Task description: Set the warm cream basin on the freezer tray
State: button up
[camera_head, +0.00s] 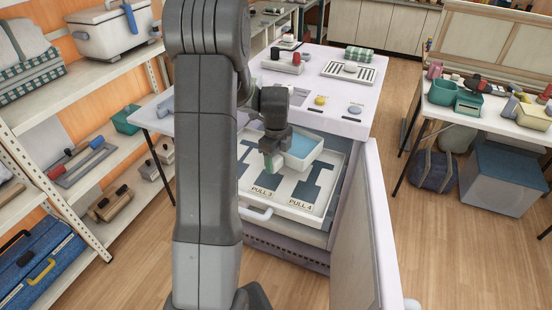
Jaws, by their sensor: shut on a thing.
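The cream basin (299,164) has a pale blue inside and sits at the back right of my gripper. My gripper (271,157) is shut on the basin's left side, its fingers pointing down. The freezer tray (312,213) is a white pulled-out tray with dark blue shapes and the labels "PULL 3" and "PULL 4". The basin is over the back part of the tray. I cannot tell whether its base touches the tray. My arm hides the tray's left side.
The white freezer top (340,112) behind holds a striped grille (348,72) and small items. An open door (356,235) stands right of the tray. Shelves (100,142) are at left, and a cluttered table (485,122) is at right. Wooden floor between is clear.

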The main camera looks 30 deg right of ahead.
jog(key=b, duration=0.4)
send_over(276, 185)
jog(key=shift+w+f, duration=0.1)
jog(key=shift+f, duration=3.2)
jog(key=shift+f+b, duration=0.45)
jog(key=shift+b, duration=0.05)
jog(key=o, duration=1.3)
jog(key=shift+c, duration=0.2)
notch_tip(276, 185, up, 14)
jog(key=shift+f, duration=0.15)
